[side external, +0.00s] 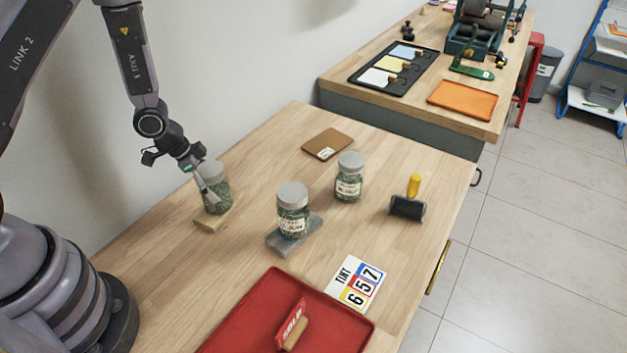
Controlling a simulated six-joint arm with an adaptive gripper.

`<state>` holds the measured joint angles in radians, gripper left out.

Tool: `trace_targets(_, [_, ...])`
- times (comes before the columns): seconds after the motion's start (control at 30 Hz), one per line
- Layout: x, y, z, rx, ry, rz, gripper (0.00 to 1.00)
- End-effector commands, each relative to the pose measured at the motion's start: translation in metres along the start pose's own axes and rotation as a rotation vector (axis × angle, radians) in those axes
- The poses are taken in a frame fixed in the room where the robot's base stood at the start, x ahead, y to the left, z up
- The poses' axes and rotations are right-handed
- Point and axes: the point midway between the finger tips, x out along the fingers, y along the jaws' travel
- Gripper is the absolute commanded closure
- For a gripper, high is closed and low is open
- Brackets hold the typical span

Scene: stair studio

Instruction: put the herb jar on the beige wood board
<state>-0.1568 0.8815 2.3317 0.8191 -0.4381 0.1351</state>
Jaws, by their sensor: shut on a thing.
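A herb jar (216,197) with a grey lid and green contents is held in my gripper (212,192), whose fingers are shut on it. The jar looks upright, directly over the beige wood board (208,225). Its base seems to meet the board, but I cannot tell whether it rests there or hangs just above. My gripper reaches in from the upper left and hides part of the jar. A second herb jar (292,213) stands on a grey board (290,241), and a third (348,180) stands on the bare table.
A brown board (327,145) lies at the back. A black roller with a yellow handle (408,206) lies at the right. A number card (357,284) and a red tray (250,318) holding a red-wrapped item (293,327) are at the front. The table between the brown and beige boards is clear.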

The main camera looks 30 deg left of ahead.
Motion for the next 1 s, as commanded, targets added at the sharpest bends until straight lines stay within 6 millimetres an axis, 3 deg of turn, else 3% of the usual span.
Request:
trace_targets(0.03, [0.0,0.0,0.0,0.0,0.0,0.0,0.25])
trace_targets(0.2, [0.0,0.0,0.0,0.0,0.0,0.0,0.03])
trace_targets(0.63, [-0.006,0.0,-0.002,0.0,0.001,-0.001,0.03])
trace_targets(1.0, [-0.075,-0.001,-0.002,0.001,0.003,-0.004,0.03])
